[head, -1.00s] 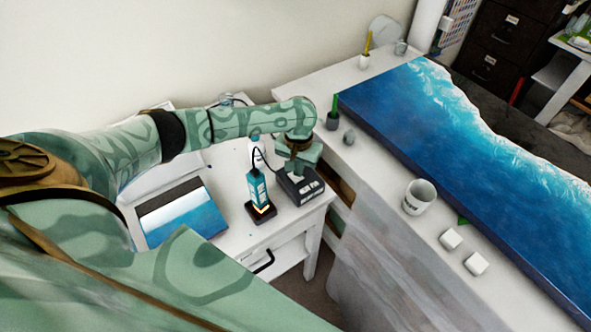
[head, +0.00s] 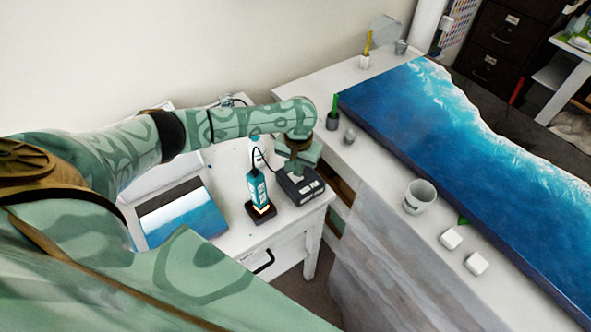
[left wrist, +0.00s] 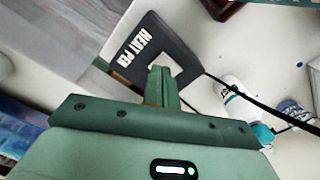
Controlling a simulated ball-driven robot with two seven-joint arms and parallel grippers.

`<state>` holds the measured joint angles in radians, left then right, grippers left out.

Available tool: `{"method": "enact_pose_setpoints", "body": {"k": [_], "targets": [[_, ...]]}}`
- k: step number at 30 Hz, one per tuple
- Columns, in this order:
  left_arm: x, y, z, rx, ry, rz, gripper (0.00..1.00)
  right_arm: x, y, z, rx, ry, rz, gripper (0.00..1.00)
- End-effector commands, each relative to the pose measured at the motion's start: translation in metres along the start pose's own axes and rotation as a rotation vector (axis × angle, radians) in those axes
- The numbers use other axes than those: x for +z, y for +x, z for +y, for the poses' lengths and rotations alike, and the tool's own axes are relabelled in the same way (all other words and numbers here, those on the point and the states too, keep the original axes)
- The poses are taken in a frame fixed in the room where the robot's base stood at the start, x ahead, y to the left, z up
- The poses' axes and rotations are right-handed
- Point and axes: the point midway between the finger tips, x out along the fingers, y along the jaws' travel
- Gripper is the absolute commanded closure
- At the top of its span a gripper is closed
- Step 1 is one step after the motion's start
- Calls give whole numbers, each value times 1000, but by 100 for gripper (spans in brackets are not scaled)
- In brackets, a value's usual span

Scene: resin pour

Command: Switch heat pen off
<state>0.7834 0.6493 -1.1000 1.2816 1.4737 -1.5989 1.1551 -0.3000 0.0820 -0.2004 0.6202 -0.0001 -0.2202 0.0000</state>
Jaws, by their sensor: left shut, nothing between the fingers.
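The black heat pen box (head: 301,186) stands on the small white side table. It shows in the left wrist view (left wrist: 150,45) with white HEAT PEN lettering and a pale switch plate (left wrist: 187,68) on its top. My left gripper (left wrist: 160,70) is directly over the box, pointing down. Its fingers are shut with nothing between them, and their tips overlap the plate's edge in the picture. I cannot tell whether they touch it or which way the switch is set. My right gripper is out of view.
A teal upright tool (head: 257,188) in a dark stand (head: 260,212) is close left of the box, with a black cable nearby. A blue-and-white panel (head: 185,220) lies further left.

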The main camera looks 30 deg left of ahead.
Motion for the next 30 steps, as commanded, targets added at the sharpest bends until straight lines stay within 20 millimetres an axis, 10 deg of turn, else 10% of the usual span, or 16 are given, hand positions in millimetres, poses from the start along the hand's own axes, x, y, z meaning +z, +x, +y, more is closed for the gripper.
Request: {"method": "enact_pose_setpoints", "body": {"k": [30], "targets": [[0, 11, 0, 0, -1, 0, 100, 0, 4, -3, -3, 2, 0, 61]]}}
